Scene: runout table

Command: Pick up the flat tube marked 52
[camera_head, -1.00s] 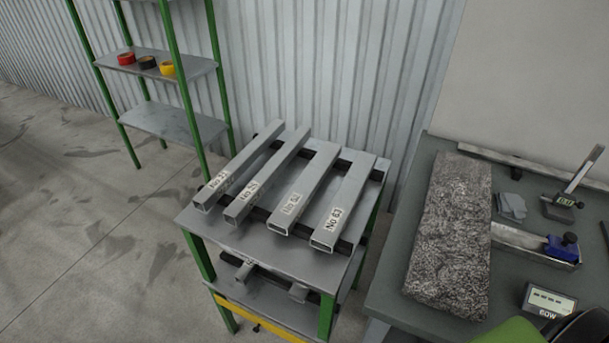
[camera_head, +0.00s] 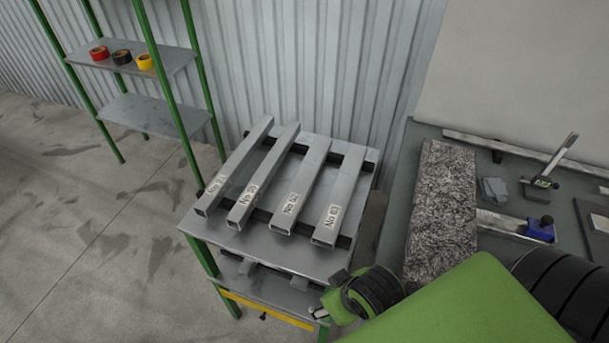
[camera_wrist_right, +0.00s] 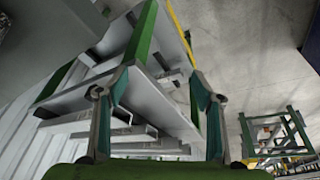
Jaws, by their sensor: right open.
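Four grey tubes lie side by side across dark supports on a green-legged table (camera_head: 262,241), each with a white label at its near end. The two left tubes (camera_head: 235,165) (camera_head: 263,175) look narrower than the two right ones. The third tube from the left (camera_head: 304,183) has a label that may read 52, too small to be sure. The rightmost tube (camera_head: 341,190) has a label in the sixties. My right gripper (camera_wrist_right: 158,82) is open and empty, low at the table's near right corner, apart from the tubes. My left gripper is out of view.
A workbench at right holds a stone slab (camera_head: 441,215), a measuring stand (camera_head: 543,183) and a blue-ended tool (camera_head: 540,229). More bars lie on the table's lower shelf (camera_head: 275,293). A green rack with tape rolls (camera_head: 121,57) stands back left. Floor at left is clear.

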